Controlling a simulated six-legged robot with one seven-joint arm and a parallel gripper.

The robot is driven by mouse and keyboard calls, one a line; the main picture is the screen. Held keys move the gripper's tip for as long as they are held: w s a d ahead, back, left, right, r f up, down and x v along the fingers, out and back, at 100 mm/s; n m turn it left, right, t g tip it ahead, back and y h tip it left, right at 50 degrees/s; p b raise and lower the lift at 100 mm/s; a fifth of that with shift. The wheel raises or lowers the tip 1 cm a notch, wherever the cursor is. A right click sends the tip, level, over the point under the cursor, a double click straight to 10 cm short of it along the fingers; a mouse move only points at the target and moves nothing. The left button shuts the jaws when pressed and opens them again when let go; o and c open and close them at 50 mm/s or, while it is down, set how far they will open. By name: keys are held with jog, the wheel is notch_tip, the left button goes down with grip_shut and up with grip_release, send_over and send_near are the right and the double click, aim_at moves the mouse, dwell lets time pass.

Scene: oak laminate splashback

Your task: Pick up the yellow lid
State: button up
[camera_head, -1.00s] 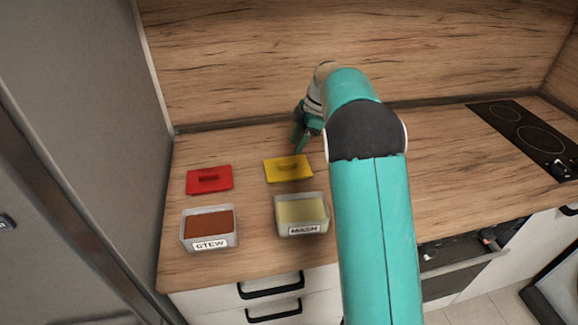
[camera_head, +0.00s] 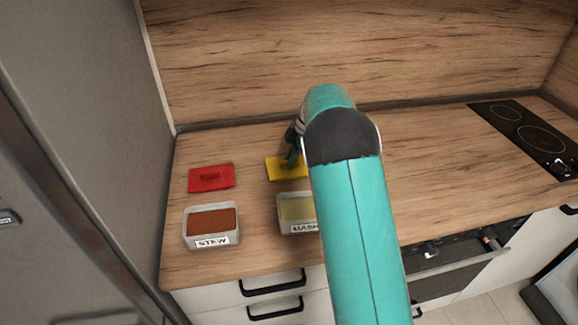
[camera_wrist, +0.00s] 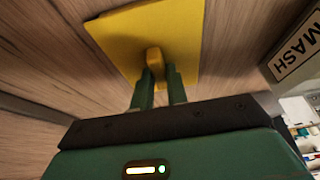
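The yellow lid (camera_head: 275,172) lies flat on the oak counter behind the MASH container, partly hidden by my arm and gripper. In the wrist view the yellow lid (camera_wrist: 180,30) shows its raised handle (camera_wrist: 154,57) near the middle. My gripper (camera_head: 291,164) is down at the lid. In the wrist view the two green fingers of my gripper (camera_wrist: 160,72) stand apart with a gap between them, and their tips are at the near end of the handle. Whether they touch it I cannot tell.
The MASH container (camera_head: 284,228) stands in front of the yellow lid, partly behind my arm. The STEW container (camera_head: 190,237) and a red lid (camera_head: 196,186) are to the left. A black hob (camera_head: 510,120) is at the right.

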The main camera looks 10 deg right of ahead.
grip_shut()
jog(key=shift+r, duration=0.1)
